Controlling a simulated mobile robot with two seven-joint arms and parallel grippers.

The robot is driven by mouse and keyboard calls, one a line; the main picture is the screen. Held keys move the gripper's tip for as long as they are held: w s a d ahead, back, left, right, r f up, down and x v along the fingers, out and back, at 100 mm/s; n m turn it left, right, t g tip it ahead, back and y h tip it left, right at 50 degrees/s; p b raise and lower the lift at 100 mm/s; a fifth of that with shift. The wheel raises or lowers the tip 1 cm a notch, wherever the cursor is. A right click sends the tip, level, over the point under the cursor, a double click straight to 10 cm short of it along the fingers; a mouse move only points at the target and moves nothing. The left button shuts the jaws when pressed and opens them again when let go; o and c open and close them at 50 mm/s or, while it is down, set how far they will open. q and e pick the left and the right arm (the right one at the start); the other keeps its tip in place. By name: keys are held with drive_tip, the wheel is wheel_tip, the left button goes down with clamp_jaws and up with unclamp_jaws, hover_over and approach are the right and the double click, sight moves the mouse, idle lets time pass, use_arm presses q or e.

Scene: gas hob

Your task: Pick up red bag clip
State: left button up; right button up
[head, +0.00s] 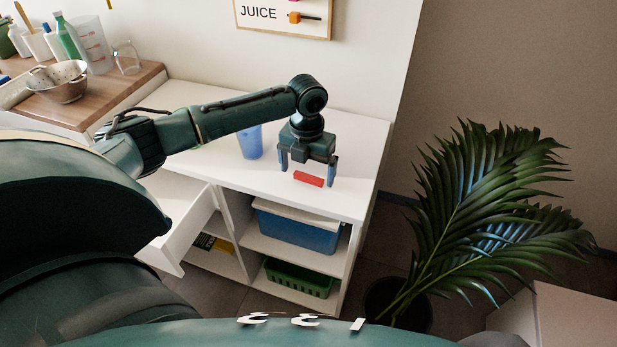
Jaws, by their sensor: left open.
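The red bag clip (308,179) is a small red bar lying on the white cabinet top (352,150), near its front edge. My left gripper (306,170) is open and points down over the clip. Its two fingers stand apart, one towards each end of the clip. I cannot tell whether the fingertips touch the cabinet top. My right gripper is not in view.
A blue cup (249,142) stands on the cabinet top behind my left forearm. A drawer (190,235) is pulled out at the left. Shelves below hold a blue box (297,230) and a green basket (298,278). A potted palm (480,215) stands right.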

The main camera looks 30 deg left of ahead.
use_arm(q)
drive_tip(key=shift+f, duration=0.75)
drive_tip(key=shift+c, duration=0.4)
drive_tip(key=c, duration=1)
drive_tip(key=shift+o, duration=0.2)
drive_tip(key=shift+r, duration=0.1)
